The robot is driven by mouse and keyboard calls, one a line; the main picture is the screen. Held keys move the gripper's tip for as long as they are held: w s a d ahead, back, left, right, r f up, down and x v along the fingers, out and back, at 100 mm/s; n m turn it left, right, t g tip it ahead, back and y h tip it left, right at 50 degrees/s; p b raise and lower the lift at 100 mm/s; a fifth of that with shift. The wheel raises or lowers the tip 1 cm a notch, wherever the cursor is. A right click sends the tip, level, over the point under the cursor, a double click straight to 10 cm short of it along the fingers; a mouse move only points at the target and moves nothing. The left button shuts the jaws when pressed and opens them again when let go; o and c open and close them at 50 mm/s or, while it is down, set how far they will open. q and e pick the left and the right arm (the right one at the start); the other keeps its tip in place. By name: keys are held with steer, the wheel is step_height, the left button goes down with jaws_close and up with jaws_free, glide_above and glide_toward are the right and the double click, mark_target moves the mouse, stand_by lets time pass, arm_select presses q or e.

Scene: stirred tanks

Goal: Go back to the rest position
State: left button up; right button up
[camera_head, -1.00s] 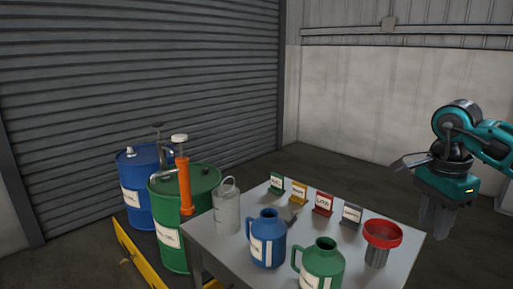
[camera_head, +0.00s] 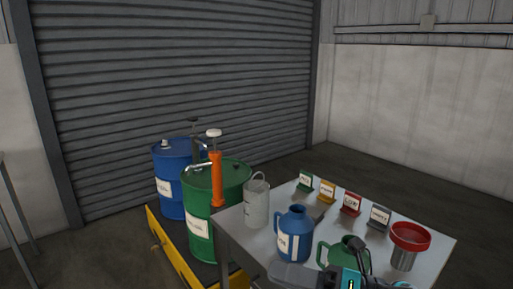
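My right gripper (camera_head: 345,278) shows only in part at the bottom edge, as teal, grey and black pieces in front of the table. Its fingertips cannot be made out, so I cannot tell whether it is open or shut. It overlaps the lower part of a green jug (camera_head: 343,254) in the picture; I cannot tell whether they touch. My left gripper is not in view.
The grey table (camera_head: 437,243) holds a blue jug (camera_head: 295,232), a pale can (camera_head: 257,203), a red funnel (camera_head: 410,237) and several small signs (camera_head: 350,204). Blue (camera_head: 170,185) and green (camera_head: 232,190) drums stand on a yellow-edged platform (camera_head: 172,245). Floor is clear behind the table.

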steer(key=d+f+m+t+h, duration=0.4)
steer(key=f+m+t+h, duration=0.15)
steer(key=m, duration=0.65)
steer(key=d+f+m+t+h, duration=0.3)
steer(key=f+m+t+h, duration=0.3)
steer(key=m, duration=0.7)
steer(key=s+d+f+m+g+h, duration=0.2)
steer(key=s+d+f+m+h, duration=0.1)
steer(key=s+f+m, duration=0.2)
steer(key=s+d+f+m+g+h, duration=0.2)
steer(key=s+f+m, duration=0.4)
steer(key=f, duration=0.4)
steer(key=shift+d+m+g+h+p, duration=0.35)
steer(key=shift+d+m+g+h, duration=0.1)
steer(key=shift+g, duration=0.3)
